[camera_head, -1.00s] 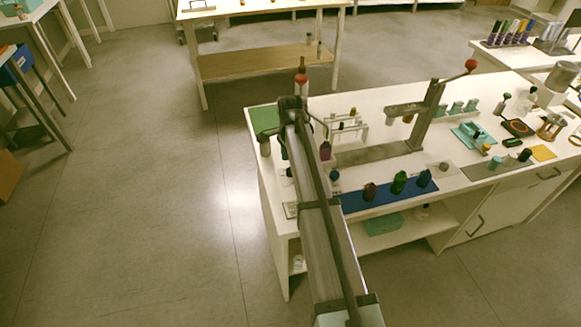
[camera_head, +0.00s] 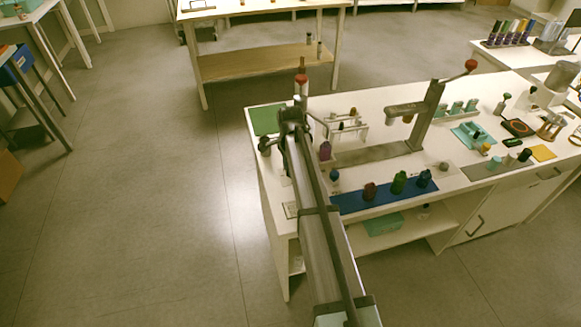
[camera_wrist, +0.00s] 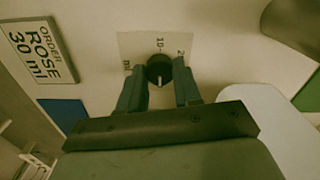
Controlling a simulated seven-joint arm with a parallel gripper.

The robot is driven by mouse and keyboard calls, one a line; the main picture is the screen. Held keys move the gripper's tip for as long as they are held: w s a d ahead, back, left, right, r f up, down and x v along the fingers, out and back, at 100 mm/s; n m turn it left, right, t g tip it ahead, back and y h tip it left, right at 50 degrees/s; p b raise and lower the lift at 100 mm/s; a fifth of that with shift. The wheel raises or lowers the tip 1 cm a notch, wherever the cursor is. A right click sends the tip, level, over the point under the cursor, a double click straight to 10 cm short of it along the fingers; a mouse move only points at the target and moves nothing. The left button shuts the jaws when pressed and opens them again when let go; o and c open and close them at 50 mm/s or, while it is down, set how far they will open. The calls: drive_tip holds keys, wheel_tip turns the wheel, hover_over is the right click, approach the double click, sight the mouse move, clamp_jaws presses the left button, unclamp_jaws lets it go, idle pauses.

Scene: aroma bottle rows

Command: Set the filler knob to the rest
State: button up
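In the wrist view the filler knob (camera_wrist: 159,71) is round and black, with a pale pointer line toward the bottom of the picture. It sits on a white dial plate (camera_wrist: 134,44) with a "10" and part of another number; the rest is covered. My gripper (camera_wrist: 160,80) has one finger on either side of the knob. The fingertips are very close to its sides, and I cannot tell whether they press on it. In the head view my arm covers the knob and most of my gripper at the left end of the white bench (camera_head: 263,190).
An order card (camera_wrist: 42,50) reading "ORDER ROSE 30 ml" lies left of the dial in the wrist view. A blue mat (camera_head: 345,202) with several bottles lies along the front. A green mat (camera_head: 265,118) is at the back left. A grey press (camera_head: 432,105) stands mid-bench.

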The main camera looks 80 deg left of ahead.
drive_tip(key=c, duration=0.5)
drive_tip(key=shift+o, duration=0.2)
